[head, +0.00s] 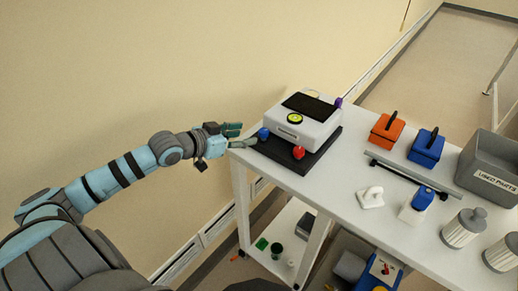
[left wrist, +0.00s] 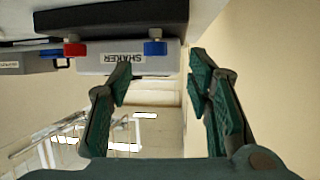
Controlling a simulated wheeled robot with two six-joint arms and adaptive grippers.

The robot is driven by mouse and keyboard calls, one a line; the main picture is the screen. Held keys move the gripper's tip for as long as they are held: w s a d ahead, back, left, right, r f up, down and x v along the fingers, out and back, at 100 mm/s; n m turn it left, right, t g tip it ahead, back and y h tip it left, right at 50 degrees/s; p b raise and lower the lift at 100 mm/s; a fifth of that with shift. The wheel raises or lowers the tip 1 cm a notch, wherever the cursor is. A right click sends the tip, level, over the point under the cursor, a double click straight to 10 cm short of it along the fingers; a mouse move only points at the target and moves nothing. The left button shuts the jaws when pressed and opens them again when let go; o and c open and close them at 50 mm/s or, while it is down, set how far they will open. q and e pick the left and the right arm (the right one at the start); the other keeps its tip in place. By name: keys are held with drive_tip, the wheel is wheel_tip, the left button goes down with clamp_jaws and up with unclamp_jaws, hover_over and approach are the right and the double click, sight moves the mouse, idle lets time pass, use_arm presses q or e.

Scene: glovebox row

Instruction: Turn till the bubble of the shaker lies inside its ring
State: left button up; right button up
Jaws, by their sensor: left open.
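The shaker (head: 318,131) is a white box on a black base plate (head: 319,158) at the table's near left corner. A round yellow-ringed bubble level (head: 295,118) sits on its top; the bubble is too small to place against the ring. A blue knob (head: 263,133) and a red knob (head: 298,152) stand at the base's front corners, and a purple knob (head: 338,102) shows behind. My left gripper (head: 240,136) is open and empty, just left of the blue knob. In the left wrist view the blue knob (left wrist: 155,47) lies beyond the open fingers (left wrist: 162,85), apparently untouched.
An orange case (head: 387,128) and a blue case (head: 427,147) stand behind a grey rail (head: 400,174). The wall is close behind my left arm.

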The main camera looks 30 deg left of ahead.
sight(263, 133)
use_arm(q)
drive_tip(key=x, duration=0.7)
drive_tip(key=shift+d+r+b, duration=0.3)
drive_tip(key=shift+d+b, duration=0.05)
drive_tip(key=shift+b, duration=0.05)
use_arm(e)
drive_tip(key=shift+d+f, duration=0.1)
drive_tip(key=shift+f, duration=0.85)
use_arm(q)
drive_tip(key=shift+c, duration=0.2)
clamp_jaws()
drive_tip(key=n+y+p, duration=0.1)
drive_tip(key=p, duration=0.3)
drive_tip(key=n+y+p, duration=0.1)
drive_tip(key=y+p, duration=0.1)
drive_tip(key=p, duration=0.2)
drive_tip(key=n+y+p, duration=0.1)
drive_tip(key=n+p, duration=0.1)
drive_tip(key=p, duration=0.3)
drive_tip(key=shift+d+r+y, duration=0.3)
drive_tip(key=shift+r, duration=0.1)
drive_tip(key=shift+f+n+y, duration=0.3)
drive_tip(key=shift+y, duration=0.1)
drive_tip(key=shift+f, duration=0.1)
use_arm(e)
wheel_tip(263, 133, up, 13)
drive_tip(key=shift+r, duration=0.15)
use_arm(q)
drive_tip(key=shift+o, duration=0.2)
unclamp_jaws()
